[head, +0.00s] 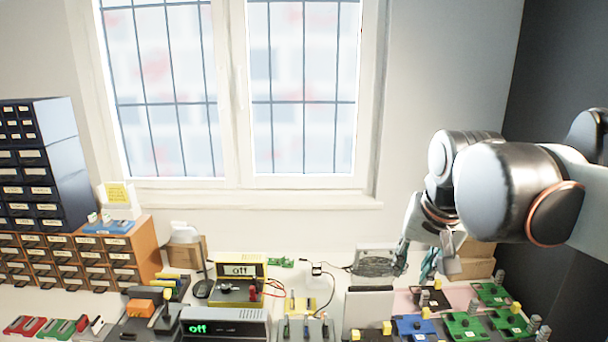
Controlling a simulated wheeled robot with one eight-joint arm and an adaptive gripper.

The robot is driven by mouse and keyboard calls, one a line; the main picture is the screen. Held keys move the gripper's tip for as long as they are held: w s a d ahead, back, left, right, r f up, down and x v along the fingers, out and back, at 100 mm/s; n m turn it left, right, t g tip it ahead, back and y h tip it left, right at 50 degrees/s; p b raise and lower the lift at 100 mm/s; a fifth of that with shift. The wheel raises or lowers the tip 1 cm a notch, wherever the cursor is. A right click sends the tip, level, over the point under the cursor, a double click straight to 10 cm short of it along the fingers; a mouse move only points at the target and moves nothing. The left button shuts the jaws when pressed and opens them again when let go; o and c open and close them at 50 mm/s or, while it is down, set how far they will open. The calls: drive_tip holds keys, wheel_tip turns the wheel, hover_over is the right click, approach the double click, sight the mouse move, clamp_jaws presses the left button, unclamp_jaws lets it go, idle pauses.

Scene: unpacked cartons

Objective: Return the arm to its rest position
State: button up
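My arm (515,190) reaches in from the right edge, bent, with its large rounded white and dark joint in front of the wall. My gripper (416,268) hangs at its end, pointing down over the back right of the bench. Its fingers stand apart with a gap between them, and I see nothing held in the gap. The fingertips are small in view and partly overlap the things behind them. I cannot tell their exact height above the bench.
Green and blue circuit boards (470,326) lie below right of my gripper. A grey fan-like unit (374,262) stands just left of it. Yellow (238,270) and grey (225,325) instruments reading "off" stand mid-bench. Drawer cabinets (35,165) fill the left. The window (235,90) is behind.

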drive_tip(key=s+f+n+t+b, duration=0.2)
drive_tip(key=s+f+n, duration=0.2)
drive_tip(key=s+f, duration=0.8)
drive_tip(key=shift+s+f+t, duration=0.3)
drive_tip(key=shift+f+t, duration=0.1)
drive_tip(key=shift+f, duration=0.3)
